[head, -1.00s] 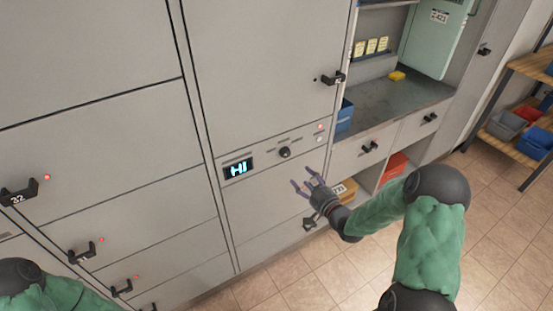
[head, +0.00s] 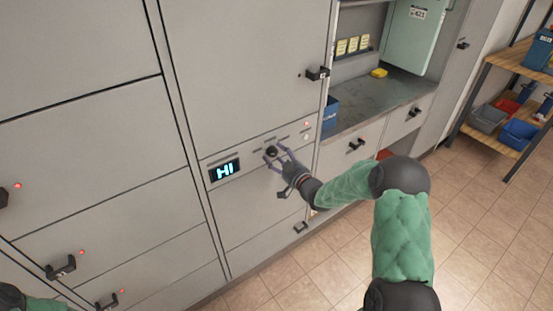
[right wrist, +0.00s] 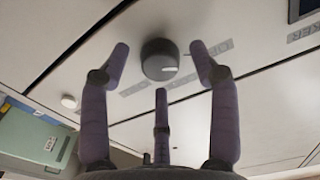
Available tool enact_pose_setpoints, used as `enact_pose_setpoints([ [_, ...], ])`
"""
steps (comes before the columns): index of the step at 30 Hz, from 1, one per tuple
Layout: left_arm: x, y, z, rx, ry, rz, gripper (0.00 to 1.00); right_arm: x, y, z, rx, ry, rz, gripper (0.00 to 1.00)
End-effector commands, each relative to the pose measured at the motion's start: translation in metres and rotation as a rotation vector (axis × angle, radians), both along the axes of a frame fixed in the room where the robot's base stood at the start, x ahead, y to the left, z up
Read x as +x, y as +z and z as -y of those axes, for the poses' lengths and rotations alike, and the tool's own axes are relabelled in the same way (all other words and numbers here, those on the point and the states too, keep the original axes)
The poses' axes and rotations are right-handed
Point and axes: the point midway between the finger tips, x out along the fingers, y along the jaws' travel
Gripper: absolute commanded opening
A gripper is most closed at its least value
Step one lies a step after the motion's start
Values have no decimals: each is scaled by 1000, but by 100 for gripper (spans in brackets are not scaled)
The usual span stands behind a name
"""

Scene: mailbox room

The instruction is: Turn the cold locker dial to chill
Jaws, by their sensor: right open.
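The cold locker dial (head: 271,151) is a small round black knob on a grey panel strip. To its left a dark display (head: 225,170) reads "HI" in bright blue. My right gripper (head: 277,156) is open, with its purple fingers at the dial. In the right wrist view the dial (right wrist: 160,59) shows a light mark on its face and sits between the spread fingertips of the gripper (right wrist: 160,65), with gaps visible on both sides. The left gripper is not in view; only a bit of my left arm shows at the lower left corner.
A red light (head: 306,124) and a white button (head: 306,137) sit right of the dial. A black handle (head: 318,74) juts out from the door above, and another handle (head: 301,227) is below. A counter (head: 375,110) with a blue bin stands to the right. The tiled floor is clear.

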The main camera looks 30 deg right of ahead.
Motion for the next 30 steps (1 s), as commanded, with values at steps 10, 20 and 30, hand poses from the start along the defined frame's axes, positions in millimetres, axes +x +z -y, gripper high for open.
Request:
enact_pose_setpoints([
  [10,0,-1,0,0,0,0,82,4,0,0,1,-1,-1,62],
  [20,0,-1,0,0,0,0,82,4,0,0,1,-1,-1,5],
  [30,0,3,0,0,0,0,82,4,0,0,70,0,-6,5],
])
